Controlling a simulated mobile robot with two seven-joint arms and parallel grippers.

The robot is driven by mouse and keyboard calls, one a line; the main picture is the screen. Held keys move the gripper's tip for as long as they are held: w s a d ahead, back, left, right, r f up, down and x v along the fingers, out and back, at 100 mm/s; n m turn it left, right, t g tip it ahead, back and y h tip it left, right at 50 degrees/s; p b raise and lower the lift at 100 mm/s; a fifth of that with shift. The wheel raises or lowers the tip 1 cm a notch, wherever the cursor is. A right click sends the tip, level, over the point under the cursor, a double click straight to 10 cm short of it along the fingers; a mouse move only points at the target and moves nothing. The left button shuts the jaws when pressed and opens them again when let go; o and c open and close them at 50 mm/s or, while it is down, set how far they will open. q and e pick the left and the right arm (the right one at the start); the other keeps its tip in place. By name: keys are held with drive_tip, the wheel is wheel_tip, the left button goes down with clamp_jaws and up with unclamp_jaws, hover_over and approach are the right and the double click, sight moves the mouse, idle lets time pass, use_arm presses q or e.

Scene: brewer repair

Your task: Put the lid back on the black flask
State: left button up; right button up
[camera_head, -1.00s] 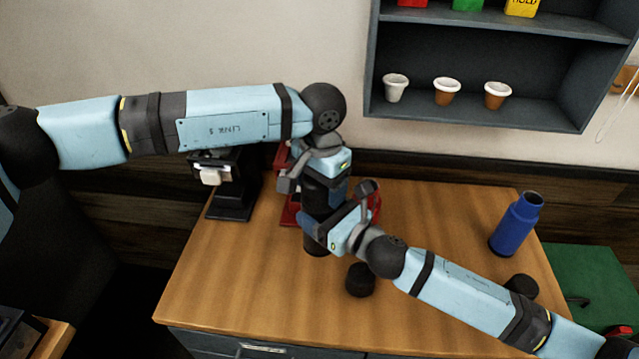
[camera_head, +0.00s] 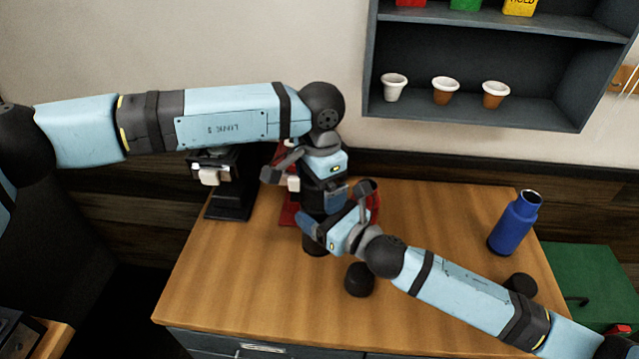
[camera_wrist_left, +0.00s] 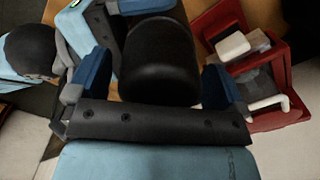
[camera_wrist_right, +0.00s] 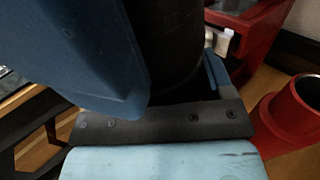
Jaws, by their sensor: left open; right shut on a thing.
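The black flask (camera_head: 316,245) stands upright on the wooden table, mostly hidden behind my grippers. My right gripper (camera_head: 326,215) is shut on its body; the right wrist view also shows the dark flask body (camera_wrist_right: 172,45) between its fingers. My left gripper (camera_head: 318,185) is open over the flask's top. In the left wrist view, a smooth black rounded top (camera_wrist_left: 160,60) sits between its blue finger pads, with gaps on both sides. It looks like the lid on the flask; I cannot see a seam or whether it is fully seated.
A loose black cap (camera_head: 360,280) lies in front of the flask, and another (camera_head: 520,285) near the open blue flask (camera_head: 515,225). An open red vessel (camera_wrist_right: 290,110) stands close by. A black machine (camera_head: 232,190) is at left. The table's front left is clear.

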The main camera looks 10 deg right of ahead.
use_arm(q)
drive_tip(key=shift+r, duration=2.25)
drive_tip(key=shift+c, duration=0.5)
